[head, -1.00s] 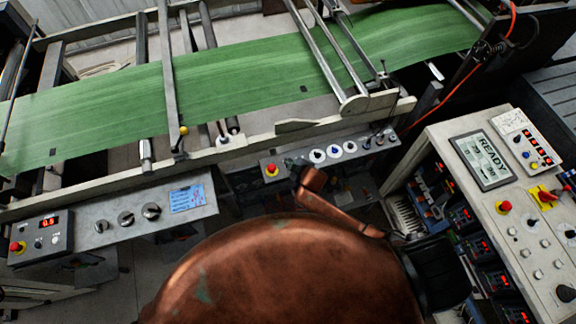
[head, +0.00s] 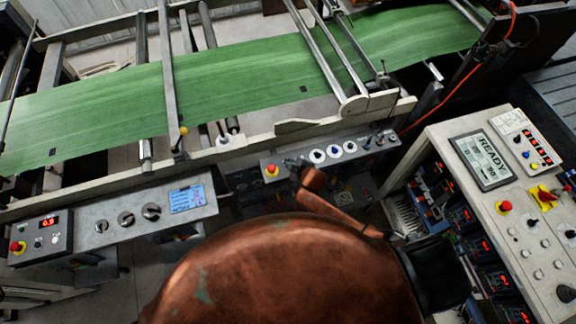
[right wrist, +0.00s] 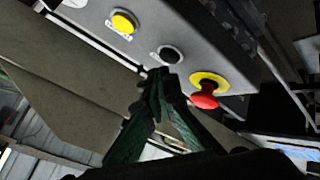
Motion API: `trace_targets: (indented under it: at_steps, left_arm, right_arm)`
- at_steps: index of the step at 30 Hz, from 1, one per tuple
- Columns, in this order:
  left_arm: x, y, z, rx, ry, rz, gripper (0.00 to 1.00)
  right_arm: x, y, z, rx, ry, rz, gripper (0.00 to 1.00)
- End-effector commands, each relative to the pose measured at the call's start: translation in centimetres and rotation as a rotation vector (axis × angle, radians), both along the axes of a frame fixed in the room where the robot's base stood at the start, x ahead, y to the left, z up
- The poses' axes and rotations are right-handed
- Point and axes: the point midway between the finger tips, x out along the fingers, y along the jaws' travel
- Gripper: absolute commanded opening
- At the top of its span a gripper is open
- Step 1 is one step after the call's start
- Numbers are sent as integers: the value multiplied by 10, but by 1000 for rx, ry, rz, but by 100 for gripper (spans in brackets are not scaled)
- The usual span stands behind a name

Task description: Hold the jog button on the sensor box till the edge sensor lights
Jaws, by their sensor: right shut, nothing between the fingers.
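My right gripper (head: 291,163) reaches over a grey control box (head: 378,143) below the machine frame. In the right wrist view its fingers (right wrist: 158,76) are shut and empty. The tips are just below a black button (right wrist: 170,54); I cannot tell if they touch it. A yellow button (right wrist: 123,22) is to the left and a red mushroom button (right wrist: 205,99) on a yellow ring to the right. No lettering naming the jog button or sensor box is readable. I cannot pick out a lit edge sensor. My left gripper is out of view.
A green web (head: 230,90) runs over rollers behind the frame. A console (head: 440,135) with a READY screen (head: 482,160) stands right. A panel (head: 85,232) with a red display and knobs is left. My copper-coloured arm covers the lower middle.

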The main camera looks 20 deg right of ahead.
Motion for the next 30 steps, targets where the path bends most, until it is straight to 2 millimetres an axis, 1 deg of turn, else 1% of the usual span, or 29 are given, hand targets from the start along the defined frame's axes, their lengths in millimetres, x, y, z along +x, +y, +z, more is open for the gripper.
trace_targets:
  at_steps: [5,17,30]
  left_arm:
    - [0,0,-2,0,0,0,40]
    - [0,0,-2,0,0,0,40]
    - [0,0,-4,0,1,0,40]
  right_arm:
    - [0,0,-6,1,0,-1,0]
    - [0,0,-7,0,0,0,0]
    - [0,0,-12,1,0,-1,0]
